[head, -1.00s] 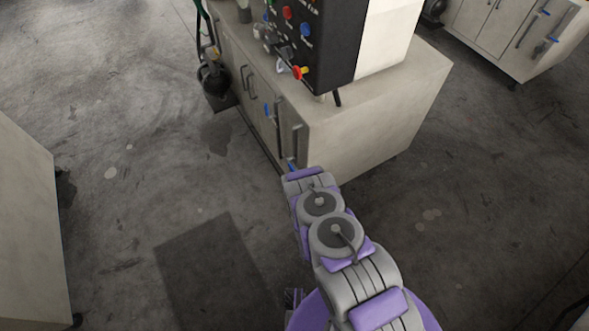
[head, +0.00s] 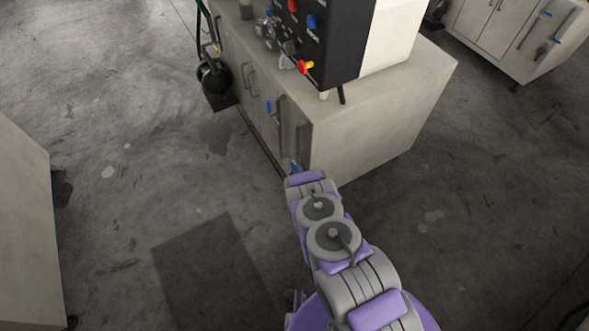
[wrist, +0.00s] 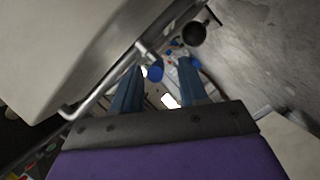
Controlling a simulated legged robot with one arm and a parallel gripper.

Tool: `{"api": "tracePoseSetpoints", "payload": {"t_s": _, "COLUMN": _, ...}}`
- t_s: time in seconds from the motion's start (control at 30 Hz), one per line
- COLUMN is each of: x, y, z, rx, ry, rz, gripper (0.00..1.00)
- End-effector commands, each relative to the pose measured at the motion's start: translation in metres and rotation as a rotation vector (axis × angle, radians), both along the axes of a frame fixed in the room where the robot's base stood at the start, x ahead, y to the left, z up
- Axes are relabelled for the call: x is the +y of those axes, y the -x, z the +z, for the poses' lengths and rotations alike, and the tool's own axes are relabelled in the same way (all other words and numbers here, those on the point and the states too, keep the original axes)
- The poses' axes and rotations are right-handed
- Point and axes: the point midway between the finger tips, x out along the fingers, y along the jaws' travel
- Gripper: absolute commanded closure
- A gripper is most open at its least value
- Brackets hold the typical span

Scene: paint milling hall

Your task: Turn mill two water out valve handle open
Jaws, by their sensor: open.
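My gripper (wrist: 162,66) is open in the wrist view, its two blue-grey fingers spread apart. A blue valve handle (wrist: 155,73) on a metal pipe (wrist: 100,98) shows between the fingers, close to the left one. I cannot tell whether they touch. In the head view, a blue handle (head: 269,106) sits on piping on the mill cabinet's (head: 385,125) door side. A small blue part (head: 296,166) shows lower down, just past my arm's end; I cannot tell whether it is a handle or my finger. My arm hides the gripper there.
A black control panel (head: 325,40) with coloured knobs stands on the cabinet. A dark round device (head: 215,82) is beside its far end. Another cabinet (head: 505,35) with blue handles stands at upper right, and a pale block (head: 25,230) at left. The floor between is clear.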

Motion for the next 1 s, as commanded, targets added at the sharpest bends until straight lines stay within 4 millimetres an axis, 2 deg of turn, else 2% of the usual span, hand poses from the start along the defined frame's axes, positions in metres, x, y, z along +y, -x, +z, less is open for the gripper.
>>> {"api": "tracePoseSetpoints", "payload": {"t_s": 0.1, "x": 0.003, "y": -0.016, "z": -0.005, "rx": 0.0, "ry": 0.0, "rz": -0.001, "gripper": 0.57}}
{"api": "tracePoseSetpoints", "payload": {"t_s": 0.3, "x": 0.006, "y": -0.034, "z": -0.008, "rx": 0.0, "ry": -0.002, "rz": -0.001, "gripper": 0.57}}
{"api": "tracePoseSetpoints", "payload": {"t_s": 0.73, "x": 0.009, "y": -0.039, "z": -0.01, "rx": 0.003, "ry": 0.001, "rz": -0.001, "gripper": 0.57}}
{"api": "tracePoseSetpoints", "payload": {"t_s": 1.0, "x": 0.008, "y": -0.039, "z": -0.009, "rx": 0.003, "ry": 0.0, "rz": -0.001, "gripper": 0.83}}
